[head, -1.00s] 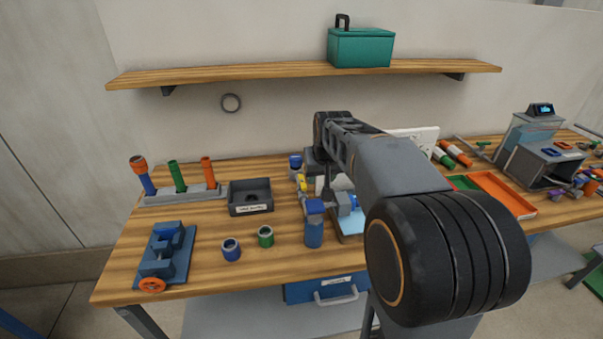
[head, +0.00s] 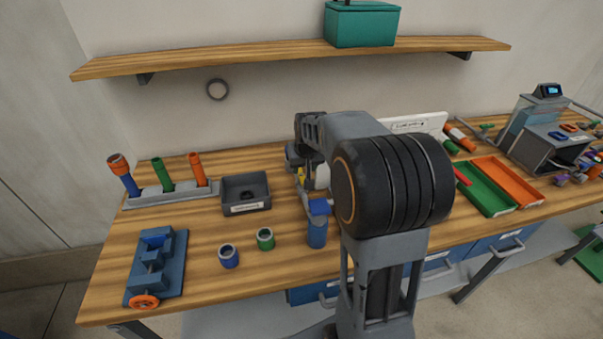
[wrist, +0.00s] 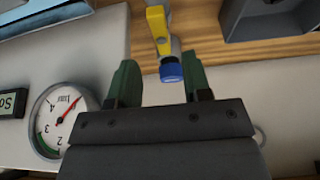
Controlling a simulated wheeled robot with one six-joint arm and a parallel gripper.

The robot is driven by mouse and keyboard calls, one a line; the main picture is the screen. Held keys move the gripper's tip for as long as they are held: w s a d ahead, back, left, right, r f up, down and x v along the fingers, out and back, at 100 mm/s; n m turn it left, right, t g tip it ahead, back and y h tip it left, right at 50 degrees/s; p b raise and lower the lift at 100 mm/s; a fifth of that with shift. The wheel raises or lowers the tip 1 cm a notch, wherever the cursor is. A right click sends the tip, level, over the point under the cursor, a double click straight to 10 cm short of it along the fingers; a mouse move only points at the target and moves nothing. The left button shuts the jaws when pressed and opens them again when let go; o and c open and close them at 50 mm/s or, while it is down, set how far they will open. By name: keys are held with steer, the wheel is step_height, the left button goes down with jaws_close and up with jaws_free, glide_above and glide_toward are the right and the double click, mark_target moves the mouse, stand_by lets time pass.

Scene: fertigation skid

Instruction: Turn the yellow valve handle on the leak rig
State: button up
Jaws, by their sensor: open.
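The yellow valve handle (wrist: 157,24) shows at the top middle of the wrist view, on a grey pipe fitting. A blue cap (wrist: 171,73) sits at the fitting's end. My gripper (wrist: 159,62) is open, its two green fingers on either side of the blue cap in the picture. The yellow handle lies beyond the fingertips, and nothing is held. In the head view a small part of the yellow handle (head: 301,175) shows left of my arm. My arm hides most of the rig and the gripper there.
A pressure gauge (wrist: 60,115) is at the left of the wrist view. On the bench, a blue bottle (head: 317,232), a green-rimmed cup (head: 265,238) and a grey bin (head: 246,208) stand near the rig. A shelf (head: 200,58) runs above.

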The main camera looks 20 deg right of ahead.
mark_target(302, 176)
steer(key=shift+x, duration=2.75)
steer(key=shift+a, duration=0.1)
steer(key=shift+c, duration=0.2)
jaws_close()
